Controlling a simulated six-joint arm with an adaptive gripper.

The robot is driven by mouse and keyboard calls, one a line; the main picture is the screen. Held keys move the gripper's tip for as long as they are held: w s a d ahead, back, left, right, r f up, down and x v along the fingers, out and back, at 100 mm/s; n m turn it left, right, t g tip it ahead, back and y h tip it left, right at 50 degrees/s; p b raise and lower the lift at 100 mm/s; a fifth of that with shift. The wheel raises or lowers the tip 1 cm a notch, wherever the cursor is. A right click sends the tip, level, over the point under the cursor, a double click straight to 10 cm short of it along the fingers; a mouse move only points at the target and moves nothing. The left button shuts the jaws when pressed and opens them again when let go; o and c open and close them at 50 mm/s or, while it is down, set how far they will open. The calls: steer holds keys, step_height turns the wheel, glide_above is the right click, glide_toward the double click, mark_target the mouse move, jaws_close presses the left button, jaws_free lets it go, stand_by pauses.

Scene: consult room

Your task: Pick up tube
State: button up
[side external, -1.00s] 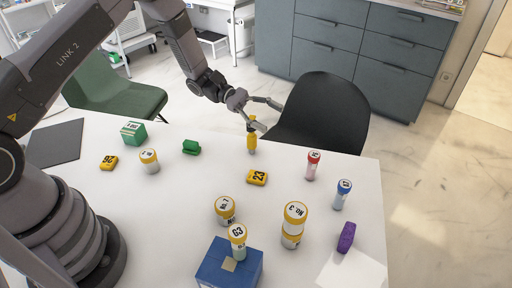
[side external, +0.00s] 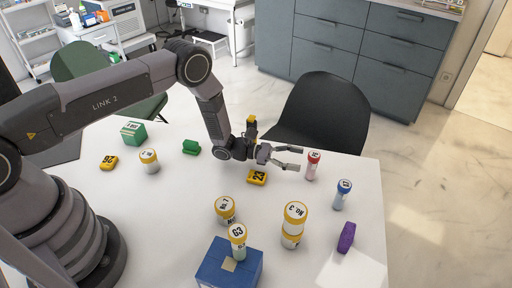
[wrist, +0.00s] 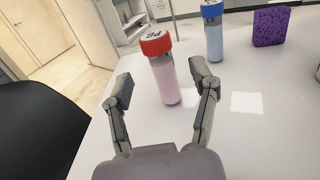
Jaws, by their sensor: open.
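A clear tube with a red cap and pinkish contents (side external: 312,167) stands upright on the white table, right of centre. In the wrist view the red-capped tube (wrist: 161,70) is ahead, between the lines of my two fingers and just beyond their tips. My gripper (side external: 297,158) is open and empty, low over the table and pointing right at this tube. A blue-capped tube (side external: 342,194) stands further right, and it also shows in the wrist view (wrist: 213,31). A yellow tube-like item (side external: 251,126) stands behind my wrist, partly hidden.
Yellow-capped jars (side external: 225,210) and a taller yellow-banded one (side external: 293,225) stand nearer the camera. Another jar (side external: 238,240) is on a blue box (side external: 215,266). A black chair (side external: 320,112) stands behind the table.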

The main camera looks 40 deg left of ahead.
mark_target(313, 160)
steer(key=x, duration=0.4)
steer(key=shift+w+d+r, duration=0.1)
steer(key=shift+d+r, duration=0.05)
steer(key=shift+d, duration=0.15)
steer(key=c, duration=1)
steer(key=shift+o, duration=0.2)
steer(key=shift+r, duration=0.1)
